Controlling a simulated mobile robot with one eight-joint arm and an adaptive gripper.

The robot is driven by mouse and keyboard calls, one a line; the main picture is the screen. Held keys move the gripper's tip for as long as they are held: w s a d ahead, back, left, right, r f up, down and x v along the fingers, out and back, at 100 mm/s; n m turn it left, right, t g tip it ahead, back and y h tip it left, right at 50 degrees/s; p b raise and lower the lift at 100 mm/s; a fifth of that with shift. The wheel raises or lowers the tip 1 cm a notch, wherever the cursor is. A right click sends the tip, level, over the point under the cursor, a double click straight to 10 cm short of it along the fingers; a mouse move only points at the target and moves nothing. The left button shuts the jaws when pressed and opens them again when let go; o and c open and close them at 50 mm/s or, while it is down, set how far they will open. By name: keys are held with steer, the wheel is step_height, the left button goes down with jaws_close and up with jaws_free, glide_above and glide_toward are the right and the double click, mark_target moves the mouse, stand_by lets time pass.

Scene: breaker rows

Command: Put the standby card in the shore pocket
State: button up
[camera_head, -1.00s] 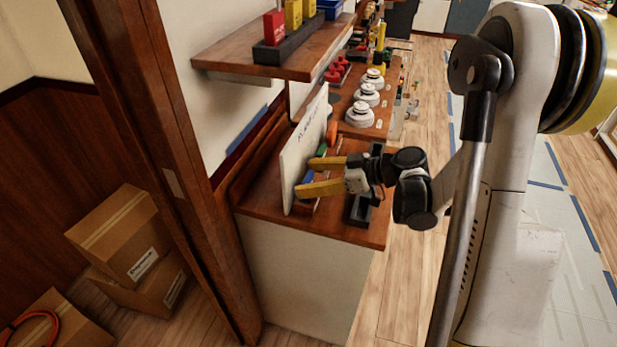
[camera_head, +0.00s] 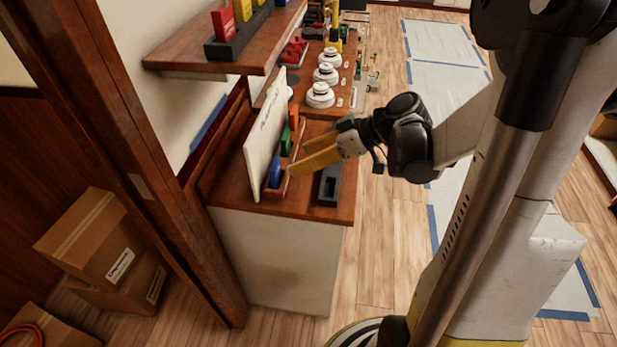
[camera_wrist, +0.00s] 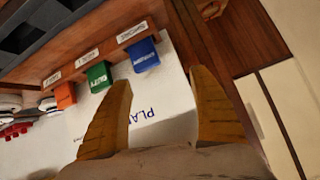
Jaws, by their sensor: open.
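A wooden rack (camera_wrist: 104,57) on the counter holds a blue card (camera_head: 275,172), a green card (camera_head: 286,141) and an orange card (camera_head: 294,119). In the wrist view the blue card (camera_wrist: 144,55), green card (camera_wrist: 98,77) and orange card (camera_wrist: 65,95) hang beside small white labels. The labels are too blurred to tell which card is standby or which pocket is shore. My gripper (camera_head: 298,156) is open and empty, just right of the rack and apart from the blue card. Its fingers also show in the wrist view (camera_wrist: 160,78).
A white board (camera_head: 265,135) with partly visible lettering stands behind the rack. A dark slotted tray (camera_head: 330,186) lies at the counter's right edge. A shelf (camera_head: 190,52) above carries a dark holder (camera_head: 228,47) with red, yellow and blue pieces. White round devices (camera_head: 321,95) stand farther back.

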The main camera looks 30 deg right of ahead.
steer(key=s+a+r+m+h, duration=0.2)
steer(key=s+m+h, duration=0.2)
steer(key=s, duration=0.2)
steer(key=s+a+r+m+h, duration=0.3)
steer(key=s+h, duration=0.1)
steer(key=s, duration=0.3)
steer(key=shift+r+m+t+h, duration=0.3)
steer(key=shift+r+m+t, duration=0.05)
steer(key=shift+m+t, duration=0.05)
stand_by(0.4)
